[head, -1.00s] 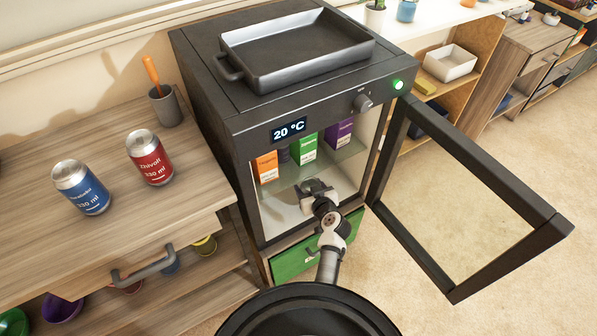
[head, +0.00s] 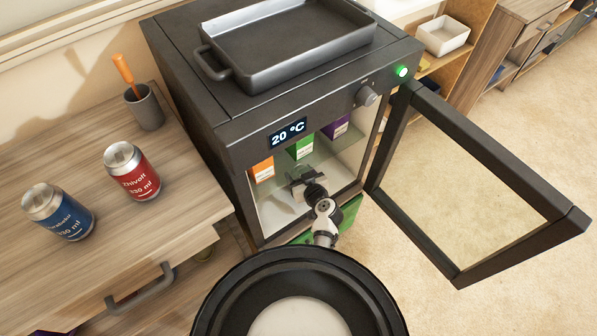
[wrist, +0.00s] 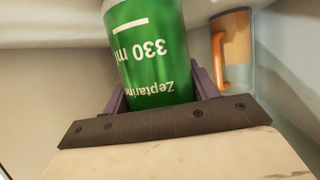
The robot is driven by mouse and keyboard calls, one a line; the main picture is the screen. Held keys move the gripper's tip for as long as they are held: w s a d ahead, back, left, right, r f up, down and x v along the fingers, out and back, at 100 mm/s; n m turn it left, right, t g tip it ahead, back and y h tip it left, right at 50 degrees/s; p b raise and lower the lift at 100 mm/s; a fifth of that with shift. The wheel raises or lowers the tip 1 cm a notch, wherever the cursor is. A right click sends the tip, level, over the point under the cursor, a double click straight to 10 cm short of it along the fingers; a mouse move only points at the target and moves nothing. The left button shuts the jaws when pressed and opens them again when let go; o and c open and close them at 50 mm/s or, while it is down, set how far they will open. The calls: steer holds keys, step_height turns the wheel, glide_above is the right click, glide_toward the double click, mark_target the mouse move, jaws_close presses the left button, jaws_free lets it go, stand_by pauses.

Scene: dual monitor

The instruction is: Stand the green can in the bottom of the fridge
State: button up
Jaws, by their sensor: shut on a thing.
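The black fridge (head: 232,140) stands with its glass door (head: 470,190) swung open to the right. My gripper (head: 298,176) is inside the opening, in the lower compartment below the shelf with cartons. In the wrist view my gripper (wrist: 160,92) is shut on the green can (wrist: 152,55), with a finger on each side of it. The can's printed text reads upside down in that view. The can is hidden in the head view, and I cannot tell whether it touches the fridge floor (head: 275,212).
An orange carton (head: 262,170), a green carton (head: 300,147) and a purple carton (head: 335,128) stand on the shelf above. A mug-like thing with an orange handle (wrist: 220,60) shows beside the can. Blue (head: 57,212) and red (head: 132,171) cans stand on the left counter.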

steer(key=shift+r, duration=0.15)
steer(key=shift+f, duration=0.2)
steer(key=o, duration=1.3)
steer(key=shift+s, duration=0.1)
steer(key=shift+r, duration=0.1)
